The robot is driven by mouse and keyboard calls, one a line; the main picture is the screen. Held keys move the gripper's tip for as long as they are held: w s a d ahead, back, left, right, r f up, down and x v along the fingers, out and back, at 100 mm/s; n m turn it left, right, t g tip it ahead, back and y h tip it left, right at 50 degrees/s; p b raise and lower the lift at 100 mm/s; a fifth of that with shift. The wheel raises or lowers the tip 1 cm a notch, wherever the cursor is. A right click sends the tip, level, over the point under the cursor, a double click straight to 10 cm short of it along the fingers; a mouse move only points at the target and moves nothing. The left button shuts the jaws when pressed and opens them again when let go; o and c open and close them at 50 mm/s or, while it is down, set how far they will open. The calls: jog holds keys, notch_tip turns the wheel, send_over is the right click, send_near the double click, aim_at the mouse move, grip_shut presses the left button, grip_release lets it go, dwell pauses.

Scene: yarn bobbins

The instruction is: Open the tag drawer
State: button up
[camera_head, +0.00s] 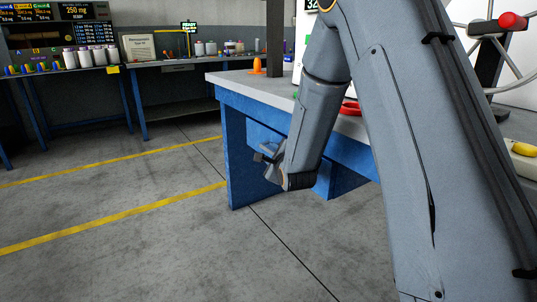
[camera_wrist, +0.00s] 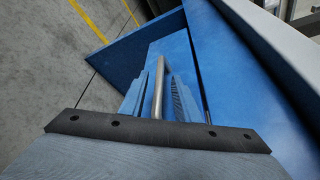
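The blue drawer front (camera_wrist: 172,48) fills the middle of the wrist view, under the workbench edge. A metal bar handle (camera_wrist: 159,85) runs along it. My gripper (camera_wrist: 160,98) is open, with one finger on each side of the handle and gaps showing beside the bar. I cannot tell whether the fingers touch it. In the head view my gripper (camera_head: 266,158) is at the bench's front side, below the top. My arm hides most of the drawer there, and I cannot tell if it stands out at all.
The workbench (camera_head: 225,80) has a grey top and blue legs. An orange object (camera_head: 257,65) and a red ring (camera_head: 350,108) are on it. A farther bench (camera_head: 165,62) holds bobbins and jars. The floor to the left, with yellow lines, is clear.

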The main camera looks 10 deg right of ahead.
jog(key=shift+b+x, duration=0.3)
jog(key=shift+x, duration=1.45)
grip_shut()
